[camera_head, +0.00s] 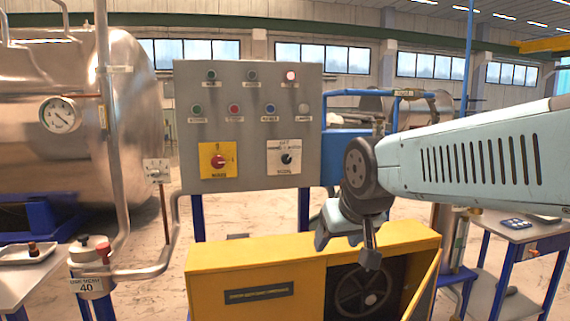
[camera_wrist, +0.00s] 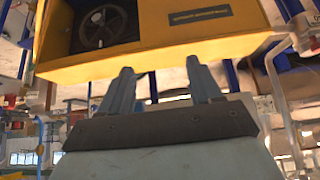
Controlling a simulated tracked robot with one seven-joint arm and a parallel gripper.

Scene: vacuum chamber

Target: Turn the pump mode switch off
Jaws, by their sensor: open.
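A grey control panel (camera_head: 250,150) stands on blue posts behind the yellow pump housing. At its lower right is a black rotary knob (camera_head: 287,158) on a white plate, with lettering too small to read. At its lower left is a red rotary switch (camera_head: 218,160) on a yellow plate. I cannot tell from the lettering which is the pump mode switch. My gripper (camera_head: 346,252) is right of and below the panel, in front of the yellow housing, and touches neither switch. In the wrist view its two fingers (camera_wrist: 162,88) are apart with nothing between them.
The yellow housing (camera_head: 255,257) with a dark fan opening (camera_head: 357,290) lies below the panel and close to my gripper. A steel tank (camera_head: 75,120) with a gauge and pipes stands at the left. Side tables (camera_head: 520,232) stand at both edges.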

